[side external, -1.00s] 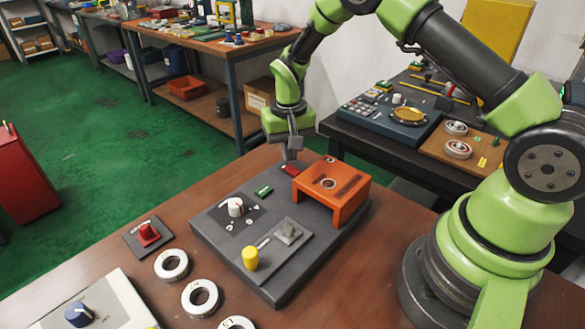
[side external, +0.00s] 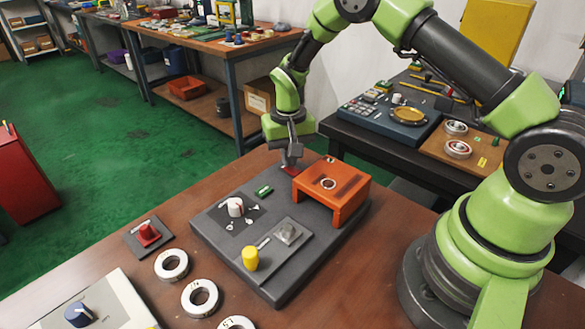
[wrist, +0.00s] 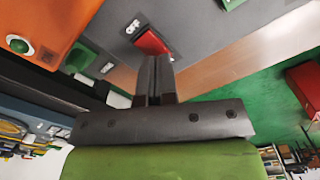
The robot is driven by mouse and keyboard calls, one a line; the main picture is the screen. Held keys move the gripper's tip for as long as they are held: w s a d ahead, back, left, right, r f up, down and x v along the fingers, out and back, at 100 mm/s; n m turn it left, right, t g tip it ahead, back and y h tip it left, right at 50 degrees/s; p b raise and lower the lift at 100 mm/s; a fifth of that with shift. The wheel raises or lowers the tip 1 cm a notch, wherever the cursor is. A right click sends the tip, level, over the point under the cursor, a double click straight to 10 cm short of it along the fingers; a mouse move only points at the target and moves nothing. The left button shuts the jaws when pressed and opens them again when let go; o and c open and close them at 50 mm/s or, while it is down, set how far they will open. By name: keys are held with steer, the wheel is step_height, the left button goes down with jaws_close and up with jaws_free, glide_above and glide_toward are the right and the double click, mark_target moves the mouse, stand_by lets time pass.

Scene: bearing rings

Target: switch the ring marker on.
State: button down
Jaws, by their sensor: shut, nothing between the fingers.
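The ring marker is a dark grey base (side external: 225,255) with an orange bridge (side external: 345,190) at its right back. A red rocker switch (side external: 288,170) sits at the base's back edge, partly hidden by my fingers in the side view. In the wrist view the red switch (wrist: 153,42) lies just beyond my fingertips, with a white OFF label (wrist: 133,26) beside it. My gripper (side external: 292,161) is shut and empty, pointing down at the switch. My gripper (wrist: 155,60) overlaps the switch's near end in the wrist view; I cannot tell whether it touches.
The base also bears a white knob (side external: 236,207), a yellow knob (side external: 250,258), a grey lever block (side external: 288,233) and a green part (side external: 264,191). Metal rings (side external: 172,265), a red knob box (side external: 148,236) and a pale box (side external: 105,300) stand nearby.

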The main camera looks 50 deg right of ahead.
steer(key=shift+f, duration=0.6)
stand_by(0.3)
steer(key=shift+r, duration=0.1)
steer(key=shift+r, duration=3.45)
